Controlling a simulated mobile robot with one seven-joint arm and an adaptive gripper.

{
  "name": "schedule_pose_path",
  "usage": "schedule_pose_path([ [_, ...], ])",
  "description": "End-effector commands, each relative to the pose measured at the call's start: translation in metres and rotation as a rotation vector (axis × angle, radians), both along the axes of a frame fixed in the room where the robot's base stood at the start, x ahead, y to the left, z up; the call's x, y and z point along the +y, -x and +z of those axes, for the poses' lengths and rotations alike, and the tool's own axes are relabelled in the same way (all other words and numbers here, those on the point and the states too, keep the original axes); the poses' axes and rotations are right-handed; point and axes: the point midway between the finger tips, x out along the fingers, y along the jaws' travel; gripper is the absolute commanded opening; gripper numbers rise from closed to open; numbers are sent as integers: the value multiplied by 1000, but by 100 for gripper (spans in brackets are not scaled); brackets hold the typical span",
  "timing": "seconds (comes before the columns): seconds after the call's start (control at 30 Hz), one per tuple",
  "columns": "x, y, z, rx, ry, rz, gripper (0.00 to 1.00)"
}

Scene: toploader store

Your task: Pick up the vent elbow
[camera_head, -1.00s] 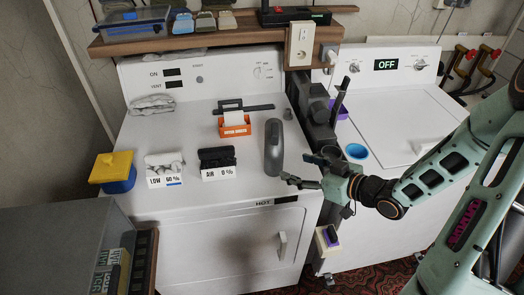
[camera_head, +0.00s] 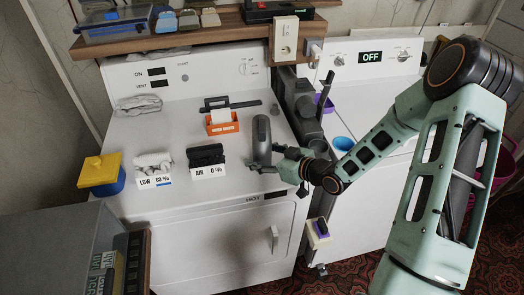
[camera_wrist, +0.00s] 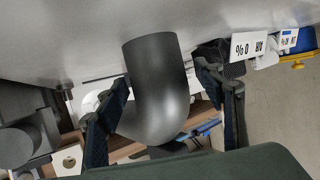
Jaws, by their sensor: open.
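The vent elbow (camera_head: 262,138) is a dark grey bent pipe standing on the white dryer top near its front right. My gripper (camera_head: 266,157) is low at the elbow's front side, reaching in from the right. In the wrist view, the elbow (camera_wrist: 158,85) lies between my two dark fingers (camera_wrist: 166,105), one on each side. The fingers are open, and a gap shows between the elbow and the right finger. Whether the left finger touches the elbow is hard to tell.
Left of the elbow are a black item with an "AIR 0 %" card (camera_head: 207,172), a white item with a "LOW" card (camera_head: 154,182) and a yellow-blue box (camera_head: 101,175). An orange holder (camera_head: 221,122) stands behind. A dark grey upright device (camera_head: 304,115) is close on the right.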

Motion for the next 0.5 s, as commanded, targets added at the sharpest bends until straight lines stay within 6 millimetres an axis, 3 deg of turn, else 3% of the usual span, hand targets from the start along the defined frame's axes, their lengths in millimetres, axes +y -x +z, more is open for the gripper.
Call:
schedule_pose_path([
  [0.1,0,0,0,0,0,0,61],
  [0.5,0,0,0,0,0,0,17],
])
